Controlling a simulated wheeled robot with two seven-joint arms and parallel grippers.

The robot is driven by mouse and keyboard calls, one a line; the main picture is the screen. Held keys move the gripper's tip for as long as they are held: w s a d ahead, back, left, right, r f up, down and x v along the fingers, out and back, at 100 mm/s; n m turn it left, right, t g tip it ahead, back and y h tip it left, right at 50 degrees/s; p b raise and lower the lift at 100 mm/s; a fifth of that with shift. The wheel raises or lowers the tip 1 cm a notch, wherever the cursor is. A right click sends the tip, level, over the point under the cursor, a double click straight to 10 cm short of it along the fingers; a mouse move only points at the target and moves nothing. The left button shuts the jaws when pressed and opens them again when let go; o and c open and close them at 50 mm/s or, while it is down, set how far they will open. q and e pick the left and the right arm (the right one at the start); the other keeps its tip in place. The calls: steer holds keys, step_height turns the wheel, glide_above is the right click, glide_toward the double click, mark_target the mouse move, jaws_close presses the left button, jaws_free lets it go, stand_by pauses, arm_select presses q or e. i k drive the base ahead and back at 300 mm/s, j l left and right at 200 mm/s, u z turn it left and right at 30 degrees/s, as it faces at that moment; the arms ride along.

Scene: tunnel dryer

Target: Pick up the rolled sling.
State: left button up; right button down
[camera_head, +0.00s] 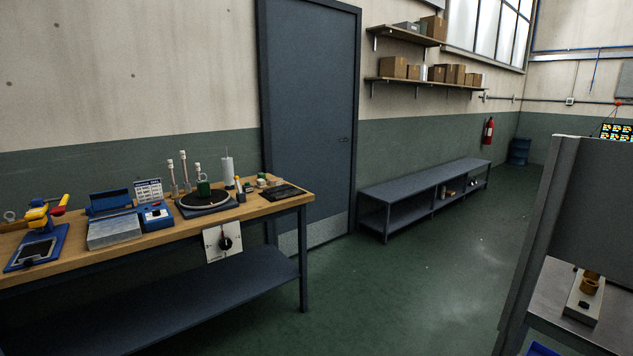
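I cannot tell for sure which thing is the rolled sling. An orange-brown, round, coil-like thing (590,284) sits on a pale block at the lower right. Small pale and dark items (472,182) lie on the lower shelf of the long bench, too small to make out. Neither of my grippers shows in the head view.
The wooden workbench (262,208) holds several tools and devices, with a white panel (222,242) on its front. A low blue-grey bench (420,186) stands along the far wall. A grey cabinet (600,190) blocks the right side. The green floor (400,290) between is clear.

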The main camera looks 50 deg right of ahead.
mark_target(204, 186)
steer(key=z, duration=0.95)
steer(key=i+l, duration=0.15)
steer(key=i, duration=0.5)
steer(key=i+l, duration=0.1)
steer(key=i, duration=0.5)
